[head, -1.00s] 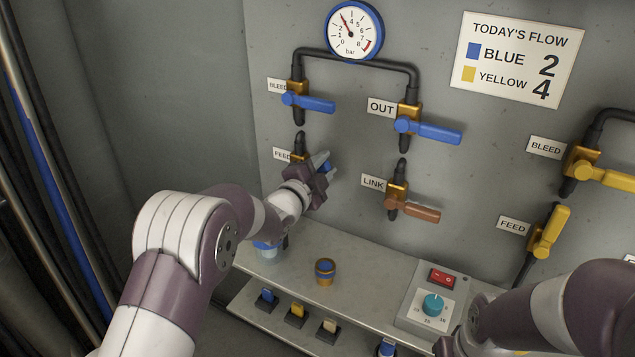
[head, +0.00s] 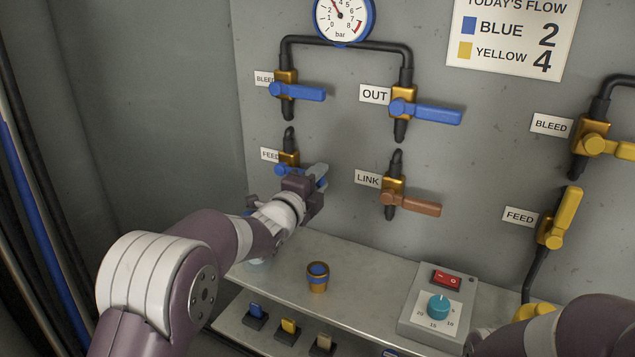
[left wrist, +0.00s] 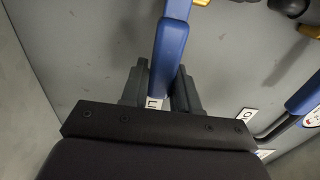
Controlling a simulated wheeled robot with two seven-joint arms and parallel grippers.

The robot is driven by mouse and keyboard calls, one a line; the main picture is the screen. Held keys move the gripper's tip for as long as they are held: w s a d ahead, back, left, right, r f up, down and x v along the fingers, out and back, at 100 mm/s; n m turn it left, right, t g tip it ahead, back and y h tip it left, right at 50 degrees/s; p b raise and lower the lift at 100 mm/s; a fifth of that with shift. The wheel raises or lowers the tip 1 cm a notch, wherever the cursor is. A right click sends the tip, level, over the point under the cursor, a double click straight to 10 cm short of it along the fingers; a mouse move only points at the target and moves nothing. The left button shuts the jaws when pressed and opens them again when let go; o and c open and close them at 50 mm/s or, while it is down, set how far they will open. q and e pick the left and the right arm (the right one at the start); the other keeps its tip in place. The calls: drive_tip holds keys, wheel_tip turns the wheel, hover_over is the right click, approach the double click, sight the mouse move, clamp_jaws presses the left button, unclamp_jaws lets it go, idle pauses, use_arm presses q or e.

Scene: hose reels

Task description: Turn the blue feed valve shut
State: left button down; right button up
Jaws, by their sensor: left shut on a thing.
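The blue feed valve is on the left of the panel, with a brass body (head: 289,159) beside its FEED label. Its blue handle (head: 281,170) points roughly sideways to the right, across the upright pipe, partly hidden by my gripper. My left gripper (head: 315,176) is shut on this handle. In the left wrist view, the blue handle (left wrist: 170,45) runs between the two dark fingers (left wrist: 160,88). My right arm comes in at the lower right; its gripper (head: 482,343) is at the bottom edge, too cut off to read.
Blue bleed (head: 297,92) and out (head: 430,112) handles are above, and a copper link handle (head: 412,205) is to the right. Yellow valves (head: 560,218) are further right. A shelf (head: 365,262) below carries a blue-and-brass piece (head: 318,277) and a control box (head: 438,300).

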use_arm(q)
drive_tip(key=shift+f, duration=0.15)
drive_tip(key=c, duration=0.9)
unclamp_jaws()
drive_tip(key=shift+s, duration=0.1)
drive_tip(key=v, duration=1.2)
drive_tip(key=shift+s+a+p, duration=0.15)
drive_tip(key=shift+s+p, duration=0.1)
drive_tip(key=shift+p, duration=0.1)
